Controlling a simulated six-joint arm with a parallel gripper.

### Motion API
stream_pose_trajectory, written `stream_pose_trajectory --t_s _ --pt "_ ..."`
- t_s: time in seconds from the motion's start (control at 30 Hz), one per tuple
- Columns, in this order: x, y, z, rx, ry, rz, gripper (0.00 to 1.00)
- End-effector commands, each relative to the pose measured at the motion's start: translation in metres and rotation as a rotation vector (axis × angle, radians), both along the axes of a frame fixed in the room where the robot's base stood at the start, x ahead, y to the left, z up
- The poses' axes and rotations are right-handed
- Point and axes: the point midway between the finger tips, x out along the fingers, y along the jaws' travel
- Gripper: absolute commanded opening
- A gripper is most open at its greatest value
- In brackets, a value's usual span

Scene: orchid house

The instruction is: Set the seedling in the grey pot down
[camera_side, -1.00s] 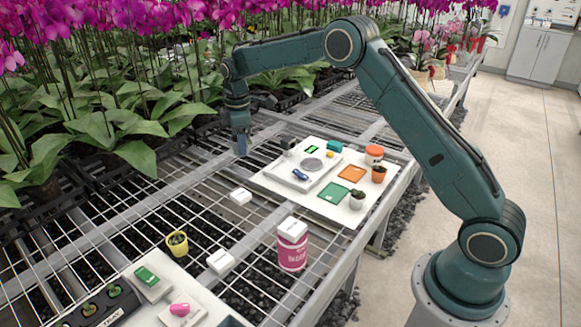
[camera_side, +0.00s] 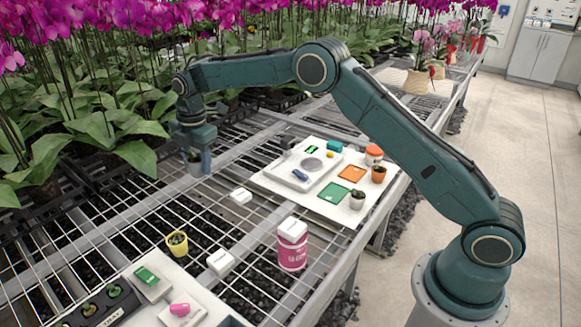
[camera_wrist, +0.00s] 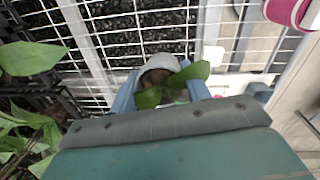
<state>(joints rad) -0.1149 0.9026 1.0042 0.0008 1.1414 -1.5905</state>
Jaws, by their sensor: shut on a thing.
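My gripper (camera_side: 199,165) is shut on the grey pot and holds it above the wire bench on the left. In the wrist view, the grey pot (camera_wrist: 158,64) sits between the blue fingers of my gripper (camera_wrist: 161,92), and the green seedling (camera_wrist: 185,78) spreads broad leaves over its rim. In the side view the pot is mostly hidden behind the fingers. Its height above the wires is hard to tell.
A second pale pot (camera_side: 357,199) and an orange pot (camera_side: 379,174) stand on the white board (camera_side: 266,185). A yellow pot (camera_side: 177,243), small white boxes (camera_side: 241,195) and a pink tub (camera_side: 292,250) stand on the wire bench. Orchid leaves (camera_side: 135,150) crowd the left side.

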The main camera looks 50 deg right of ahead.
Motion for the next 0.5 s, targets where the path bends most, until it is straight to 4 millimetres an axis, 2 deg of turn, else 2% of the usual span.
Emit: stream_pose_trajectory --t_s 0.17,0.5 --pt "-0.001 0.000 -0.026 0.000 0.003 -0.002 0.23" --pt "-0.001 -0.001 -0.090 0.000 0.003 -0.003 0.23"
